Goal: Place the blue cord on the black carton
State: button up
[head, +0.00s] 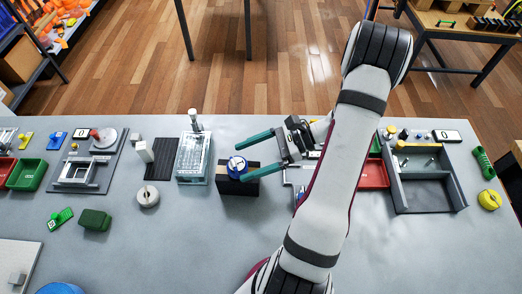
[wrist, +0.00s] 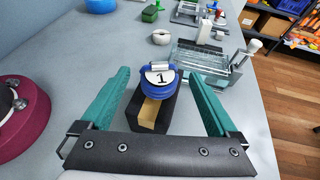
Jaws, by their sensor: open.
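The blue cord (wrist: 159,82) is a coiled bundle with a round white tag marked 1. It rests on top of the black carton (wrist: 166,112), near one end, with a tan strip of the carton's top bare beside it. In the wrist view the fingers (wrist: 160,88) stand to either side of the cord and carton, with gaps; nothing is held.
A clear-topped fixture (head: 194,155) stands just left of the carton. A grey compartment tray (head: 427,205) and a red bin (head: 373,174) lie right of my arm. A white roll (head: 148,197) and green block (head: 95,219) are at left. The bench front is mostly clear.

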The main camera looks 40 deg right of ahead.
jog(key=v, duration=0.9)
jog(key=a+r+n+g+h, duration=0.2)
jog(key=a+r+n+g, duration=0.25)
jog(key=a, duration=0.35)
jog(key=a+r+n+g+h, duration=0.1)
jog(key=a+r+n+g, duration=0.3)
jog(key=a, duration=0.5)
jog(key=s+a+n+h, duration=0.6)
jog(key=s+a+n, duration=0.2)
jog(key=n, duration=0.3)
jog(key=shift+f+t, duration=0.25)
jog(key=shift+t, duration=0.2)
